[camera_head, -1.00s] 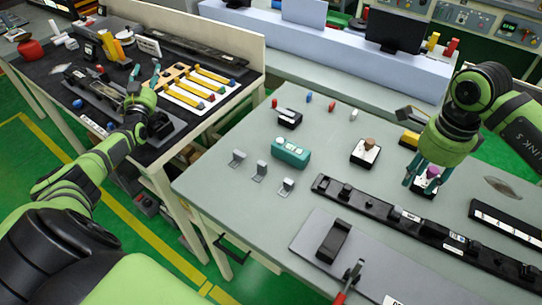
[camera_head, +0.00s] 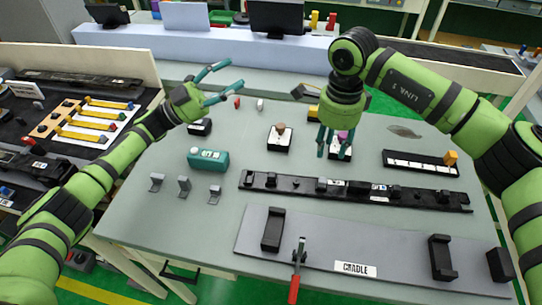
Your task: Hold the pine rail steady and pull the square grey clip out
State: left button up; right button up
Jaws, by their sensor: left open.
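A long black rail (camera_head: 300,184) with several small dark clips and white labels lies across the middle of the table. Three small square grey clips, including the left one (camera_head: 157,181), stand loose left of it. I cannot tell which rail is the pine one. My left gripper (camera_head: 226,84) is open and empty, raised above the table's far left part. My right gripper (camera_head: 336,149) points down with its fingers apart around a purple-knobbed piece (camera_head: 342,136); contact is not clear. Both grippers are away from the black rail.
A grey cradle plate (camera_head: 400,279) with black holders and a red-handled clamp (camera_head: 297,270) lies in front. A teal box (camera_head: 208,159), a brown-knobbed block (camera_head: 280,139) and a black tray (camera_head: 421,163) stand around the rail. A side table is at left.

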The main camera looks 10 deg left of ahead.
pick_arm(q)
jog(key=s+d+f+m+g, duration=0.2)
jog(key=s+d+m+g, duration=0.35)
jog(key=d+g, duration=0.3)
jog(key=m+g+y, duration=0.1)
jog(key=m+y, duration=0.5)
jog(key=y, duration=1.4)
send_over(272, 174)
jog(key=f, duration=1.3)
jog(key=shift+s+d+f, duration=0.2)
jog(key=shift+s+d, duration=0.05)
jog(key=shift+s, duration=0.15)
jog(key=shift+w+a+n, duration=0.15)
jog(key=shift+w+n, duration=0.1)
jog(key=shift+w+a+y, duration=0.1)
jog(key=shift+y, duration=0.2)
jog(key=shift+f, duration=3.45)
